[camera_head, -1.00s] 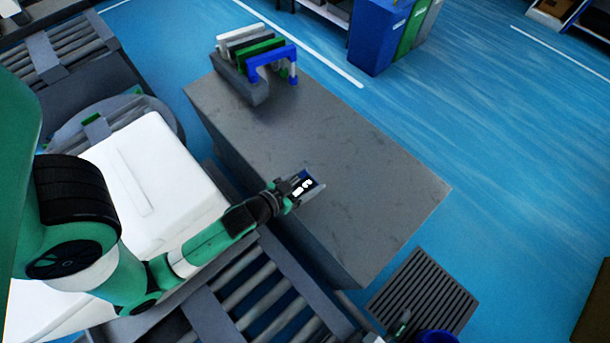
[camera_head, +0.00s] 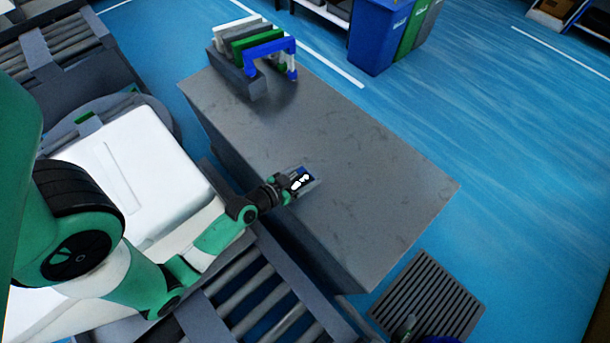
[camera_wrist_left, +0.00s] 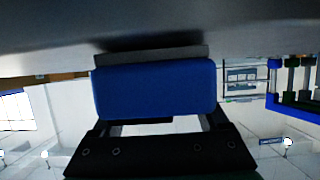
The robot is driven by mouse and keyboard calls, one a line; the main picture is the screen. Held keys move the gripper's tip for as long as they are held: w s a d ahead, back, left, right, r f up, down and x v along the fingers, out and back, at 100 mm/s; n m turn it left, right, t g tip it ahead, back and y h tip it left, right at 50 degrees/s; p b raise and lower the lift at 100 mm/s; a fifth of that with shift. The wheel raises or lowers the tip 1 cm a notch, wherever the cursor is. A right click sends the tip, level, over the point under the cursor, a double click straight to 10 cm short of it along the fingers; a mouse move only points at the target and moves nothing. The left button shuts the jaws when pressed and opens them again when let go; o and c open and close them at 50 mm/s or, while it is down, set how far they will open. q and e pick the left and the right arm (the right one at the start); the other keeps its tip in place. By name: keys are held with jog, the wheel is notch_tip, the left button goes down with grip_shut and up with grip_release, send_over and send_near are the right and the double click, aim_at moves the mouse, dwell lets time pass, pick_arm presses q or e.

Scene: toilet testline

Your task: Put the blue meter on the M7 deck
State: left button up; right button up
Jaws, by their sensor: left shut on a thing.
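The blue meter (camera_head: 305,172) is held in my left gripper (camera_head: 297,179) near the left long edge of the grey deck (camera_head: 350,190). In the left wrist view the blue meter (camera_wrist_left: 155,88) fills the middle, between the shut fingers. A grey surface, apparently the deck top (camera_wrist_left: 60,40), lies close against the meter's far end; whether they touch I cannot tell. No M7 label is readable on the deck. My right gripper is not in view.
A rack with several coloured frames (camera_head: 270,46) stands at the deck's far left end. A white box-like unit (camera_head: 140,180) sits left of the deck, with a roller conveyor (camera_head: 250,290) below it. Bins (camera_head: 385,35) stand behind. Most of the deck top is clear.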

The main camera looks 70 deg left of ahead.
pick_arm(q)
jog(key=shift+f, duration=0.1)
jog(key=o, duration=1.5)
jog(key=shift+s, duration=0.2)
jog(key=v, duration=0.4)
jog(key=b+v, duration=0.1)
jog(key=v, duration=0.3)
jog(key=b+v, duration=0.1)
jog(key=v, duration=0.3)
jog(key=shift+w+r, duration=0.2)
jog(key=shift+r, duration=0.05)
